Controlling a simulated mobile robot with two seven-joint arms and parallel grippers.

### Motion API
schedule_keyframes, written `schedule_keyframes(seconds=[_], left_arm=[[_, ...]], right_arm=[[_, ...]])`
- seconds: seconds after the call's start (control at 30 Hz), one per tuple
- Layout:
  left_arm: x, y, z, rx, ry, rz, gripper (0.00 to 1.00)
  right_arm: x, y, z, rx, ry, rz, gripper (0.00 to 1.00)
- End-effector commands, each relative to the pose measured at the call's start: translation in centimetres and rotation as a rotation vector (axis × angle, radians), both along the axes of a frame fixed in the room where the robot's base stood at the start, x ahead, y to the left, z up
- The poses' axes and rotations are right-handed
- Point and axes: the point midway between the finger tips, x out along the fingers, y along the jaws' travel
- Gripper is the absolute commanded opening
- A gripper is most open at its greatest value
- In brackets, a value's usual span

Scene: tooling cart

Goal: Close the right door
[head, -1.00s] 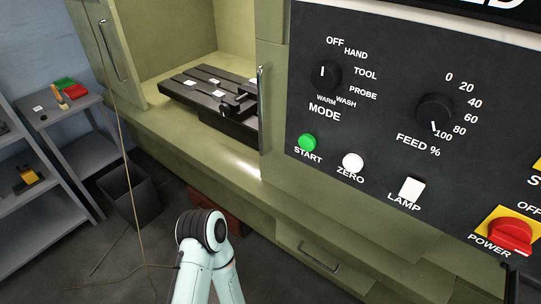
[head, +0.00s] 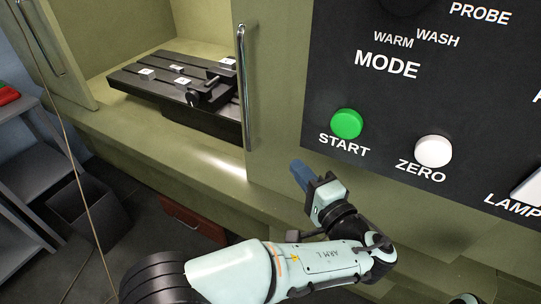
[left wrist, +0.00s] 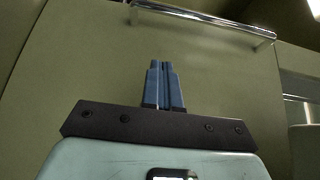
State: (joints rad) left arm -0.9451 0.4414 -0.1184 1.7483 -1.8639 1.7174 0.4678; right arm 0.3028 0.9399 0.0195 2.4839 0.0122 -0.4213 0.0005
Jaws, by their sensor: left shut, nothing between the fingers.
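The right door (head: 275,70) is a green panel with an upright metal bar handle (head: 244,95) at its left edge. It stands open, with a wide gap to its left. My left gripper (head: 298,170) has blue fingers, shut and empty, in front of the green front, below and right of the handle. In the left wrist view, the shut fingers (left wrist: 164,72) point toward the handle (left wrist: 205,22), with a clear space between. The fingers appear apart from the handle. My right gripper is out of view.
The left door's handle (head: 40,38) is at the upper left. A black slotted table (head: 170,80) lies inside the opening. The control panel (head: 400,105) with a green START button (head: 346,124) is right of the door. A dark bin (head: 88,210) stands on the floor at left.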

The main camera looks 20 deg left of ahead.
Motion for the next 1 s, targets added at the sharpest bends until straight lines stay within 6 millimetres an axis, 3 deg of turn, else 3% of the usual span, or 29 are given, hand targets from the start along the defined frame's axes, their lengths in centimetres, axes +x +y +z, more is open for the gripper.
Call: schedule_keyframes(seconds=[0.17,0.53,0.7,1.0], left_arm=[[1.5,1.6,0.3,0.001,-0.009,0.007,0.00],[7.3,6.9,0.2,0.003,-0.004,0.006,0.00],[7.2,9.4,0.2,0.002,-0.004,0.004,0.00],[7.3,10.7,0.1,0.003,-0.003,0.002,0.00]], right_arm=[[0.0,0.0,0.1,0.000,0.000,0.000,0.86],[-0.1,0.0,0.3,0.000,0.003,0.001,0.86],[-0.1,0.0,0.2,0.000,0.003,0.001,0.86],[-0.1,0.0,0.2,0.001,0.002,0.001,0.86]])
